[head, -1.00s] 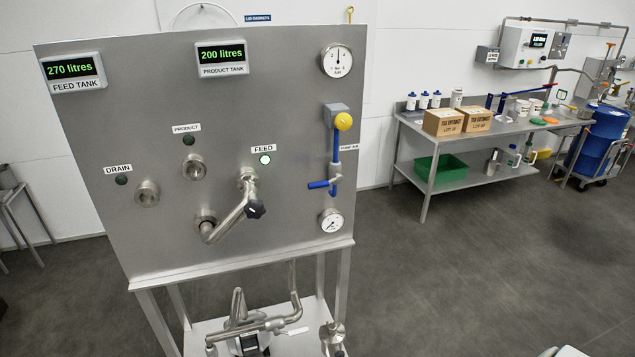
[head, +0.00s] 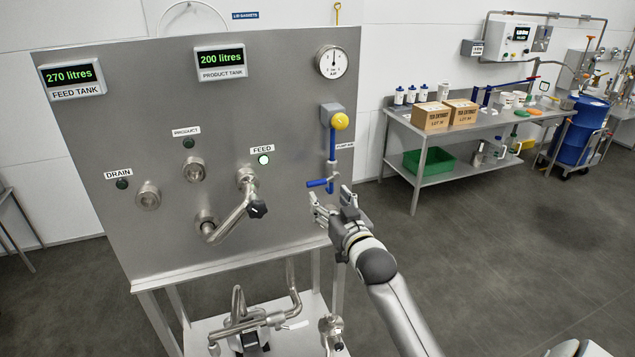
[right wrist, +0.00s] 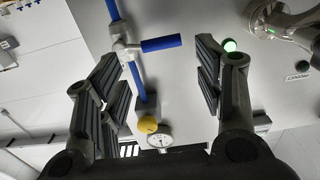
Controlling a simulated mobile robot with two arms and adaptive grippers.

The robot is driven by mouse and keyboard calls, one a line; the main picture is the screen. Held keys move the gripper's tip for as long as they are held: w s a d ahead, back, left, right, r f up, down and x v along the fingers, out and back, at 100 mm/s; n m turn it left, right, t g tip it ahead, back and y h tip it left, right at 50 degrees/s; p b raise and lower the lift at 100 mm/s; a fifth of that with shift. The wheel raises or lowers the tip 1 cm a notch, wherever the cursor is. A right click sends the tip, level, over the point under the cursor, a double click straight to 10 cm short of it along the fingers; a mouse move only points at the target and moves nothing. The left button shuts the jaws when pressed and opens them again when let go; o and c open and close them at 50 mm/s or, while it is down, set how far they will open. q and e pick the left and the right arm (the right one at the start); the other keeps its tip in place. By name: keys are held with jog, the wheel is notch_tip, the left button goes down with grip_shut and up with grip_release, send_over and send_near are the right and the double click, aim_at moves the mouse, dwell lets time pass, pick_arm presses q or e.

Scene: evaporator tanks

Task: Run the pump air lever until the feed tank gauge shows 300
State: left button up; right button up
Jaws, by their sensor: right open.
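The feed tank gauge (head: 72,76) reads 270 litres. The pump air lever (head: 318,183) is a short blue handle on the blue air pipe at the panel's right side, pointing left in the head view. It also shows in the right wrist view (right wrist: 161,44), lying sideways across from the pipe. My right gripper (head: 333,204) is open and empty, just below and in front of the lever. In the right wrist view its fingers (right wrist: 155,85) stand wide apart, with the lever beyond them near the top. My left gripper is out of view.
The product tank gauge (head: 221,63) reads 200 litres. The feed lamp (head: 263,160) is lit green. A bent steel pipe (head: 232,217) with a black knob juts out left of the lever. A bench with cartons (head: 430,116) stands to the right.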

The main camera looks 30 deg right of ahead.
aim_at(318, 185)
jog(key=p+x, duration=0.2)
jog(key=x, duration=0.7)
jog(key=shift+w+a, duration=0.1)
jog(key=shift+w, duration=0.05)
jog(key=c, duration=1.2)
